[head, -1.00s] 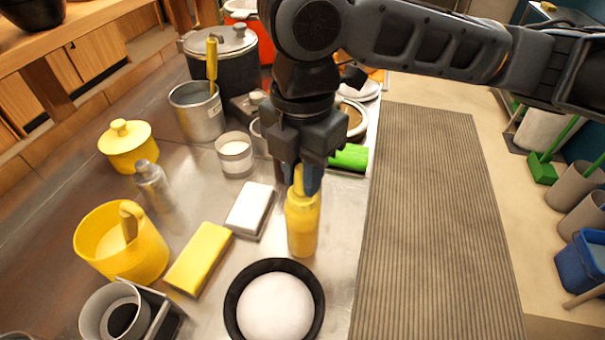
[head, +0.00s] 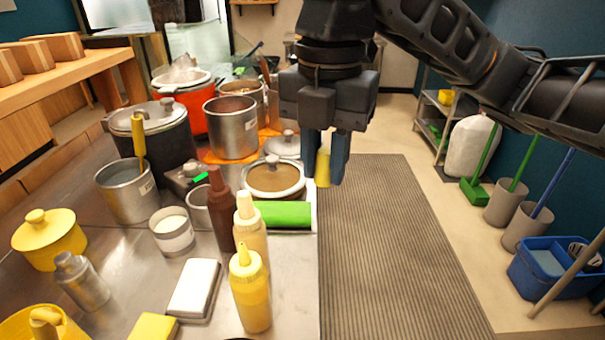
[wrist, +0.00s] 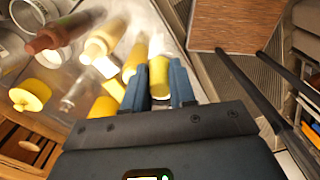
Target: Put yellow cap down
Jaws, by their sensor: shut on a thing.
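My gripper (head: 325,172) is shut on a small yellow cap (head: 322,167), held in the air between its two fingers. In the head view the cap appears against the striped floor mat, just right of the counter's edge. The cap also shows between the fingertips in the wrist view (wrist: 159,77). A yellow squeeze bottle (head: 250,292) with a pointed tip stands upright on the metal counter (head: 290,295), apart from the gripper and below it to the left.
A cream bottle (head: 249,222) and a brown bottle (head: 220,212) stand behind the yellow one. A green block (head: 282,216) and a lidded pot (head: 273,180) are farther back. A white block (head: 194,288) lies to the left. The counter right of the yellow bottle is clear.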

